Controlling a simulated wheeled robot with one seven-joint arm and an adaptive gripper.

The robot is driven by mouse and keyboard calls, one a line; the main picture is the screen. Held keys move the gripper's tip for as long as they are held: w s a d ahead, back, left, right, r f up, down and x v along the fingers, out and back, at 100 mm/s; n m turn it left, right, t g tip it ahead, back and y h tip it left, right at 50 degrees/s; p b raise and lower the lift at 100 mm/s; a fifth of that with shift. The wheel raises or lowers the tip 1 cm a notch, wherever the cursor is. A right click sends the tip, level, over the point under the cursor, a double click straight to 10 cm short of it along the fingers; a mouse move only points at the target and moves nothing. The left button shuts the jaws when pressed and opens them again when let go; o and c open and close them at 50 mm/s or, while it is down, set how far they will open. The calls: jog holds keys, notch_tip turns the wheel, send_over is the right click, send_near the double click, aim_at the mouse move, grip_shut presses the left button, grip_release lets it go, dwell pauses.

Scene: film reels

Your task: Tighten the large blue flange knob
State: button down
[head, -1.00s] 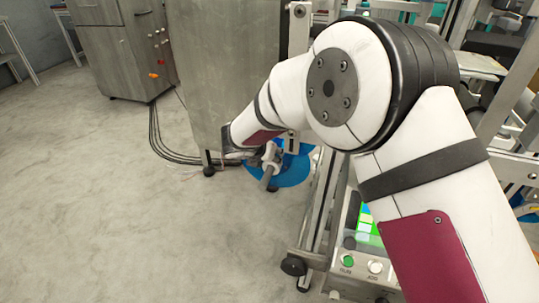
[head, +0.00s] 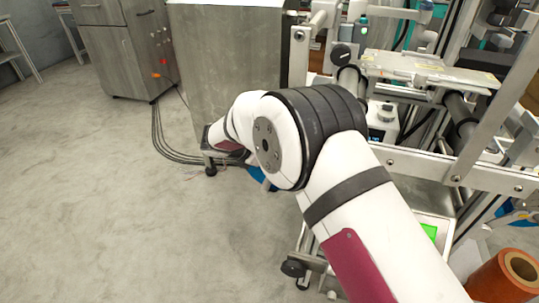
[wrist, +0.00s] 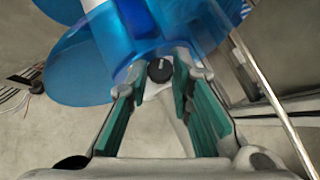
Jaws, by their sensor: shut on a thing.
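The large blue flange (wrist: 75,65) is a translucent disc that fills the upper left of the wrist view, with a blue hub at its middle. In the head view only a sliver of blue flange (head: 260,178) shows, and my arm hides the gripper.
A machine frame with rails and rollers (head: 425,145) stands to the right. A steel cabinet (head: 225,75) is behind my arm. An orange-brown roll (head: 510,278) stands at the lower right. Cables lie along the floor (head: 110,200), which is clear at left.

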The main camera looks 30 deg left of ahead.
dwell(0.3)
jog(key=c, duration=1.4)
grip_release()
jog(key=shift+w, duration=0.1)
